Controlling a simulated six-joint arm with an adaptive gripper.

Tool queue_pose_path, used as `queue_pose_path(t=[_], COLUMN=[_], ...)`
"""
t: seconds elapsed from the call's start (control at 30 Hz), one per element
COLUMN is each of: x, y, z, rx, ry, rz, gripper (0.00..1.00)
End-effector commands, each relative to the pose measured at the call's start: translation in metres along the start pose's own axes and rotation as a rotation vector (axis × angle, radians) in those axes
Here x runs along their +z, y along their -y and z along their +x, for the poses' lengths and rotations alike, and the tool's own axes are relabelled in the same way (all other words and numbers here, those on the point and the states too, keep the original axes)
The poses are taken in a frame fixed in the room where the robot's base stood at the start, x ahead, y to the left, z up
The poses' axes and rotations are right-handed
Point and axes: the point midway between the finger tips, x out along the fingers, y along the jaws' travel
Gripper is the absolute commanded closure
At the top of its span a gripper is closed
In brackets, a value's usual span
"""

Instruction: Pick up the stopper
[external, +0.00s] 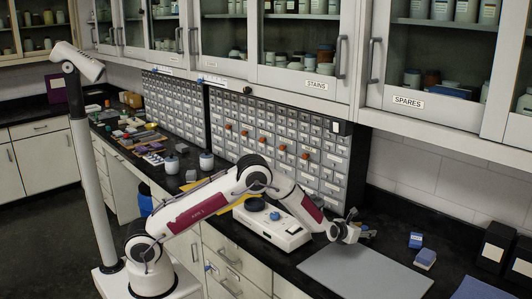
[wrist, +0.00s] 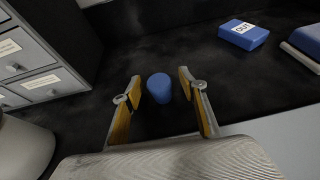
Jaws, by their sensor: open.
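The likely stopper is a small blue rounded piece (wrist: 159,90) on the black bench top in the wrist view. My gripper (wrist: 160,84) is open, with one yellow-padded finger on each side of the blue piece. A gap shows between the piece and each finger, so it is not gripped. In the external view my gripper (external: 354,227) is low over the bench, just behind the grey mat. I cannot make out the blue piece there.
A blue box marked OUT (wrist: 244,34) lies to the right; it also shows in the external view (external: 416,240). Another blue-and-white box (external: 425,259) is near it. The grey mat (external: 355,272) is bare. Drawer cabinets (wrist: 35,55) stand left, with a white device (external: 270,224) in front.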

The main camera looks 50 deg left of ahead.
Motion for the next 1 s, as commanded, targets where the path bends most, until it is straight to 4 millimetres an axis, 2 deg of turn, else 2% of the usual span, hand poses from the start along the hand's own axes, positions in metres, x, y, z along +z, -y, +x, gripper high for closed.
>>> queue_pose_path(t=[0.57,0.7,1.0], x=[0.0002,0.0002,0.0004], y=[-0.0001,-0.0001,0.0000], z=[0.0019,0.0019,0.0019], rx=[0.000,0.000,0.000], ry=[0.000,0.000,0.000], rz=[0.000,0.000,-0.001], gripper=[0.58,0.92,0.94])
